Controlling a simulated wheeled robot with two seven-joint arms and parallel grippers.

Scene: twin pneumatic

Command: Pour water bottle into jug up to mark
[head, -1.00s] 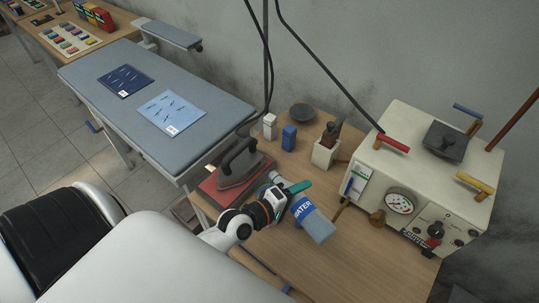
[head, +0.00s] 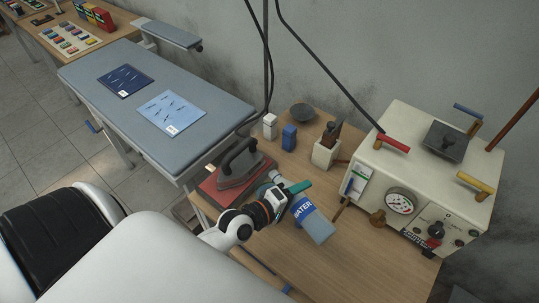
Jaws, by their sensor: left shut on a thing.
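A water bottle (head: 315,226) with a blue label reading "WATER" is held tilted over the wooden table. My left gripper (head: 294,194) is shut on it near the label, and one teal finger shows. The bottle's wide base points down to the right, and its neck side points up to the left toward a pale rounded shape (head: 273,178) that is partly hidden behind the gripper. I cannot tell whether that shape is the jug. No fill mark or water flow can be made out. My right gripper is not in view.
An iron (head: 238,165) rests on a red pad left of the gripper. A cream boiler (head: 430,165) with a gauge stands at the right. White and blue boxes (head: 289,137), a dish (head: 303,112) and a brush holder (head: 325,152) stand behind. The table front (head: 345,265) is clear.

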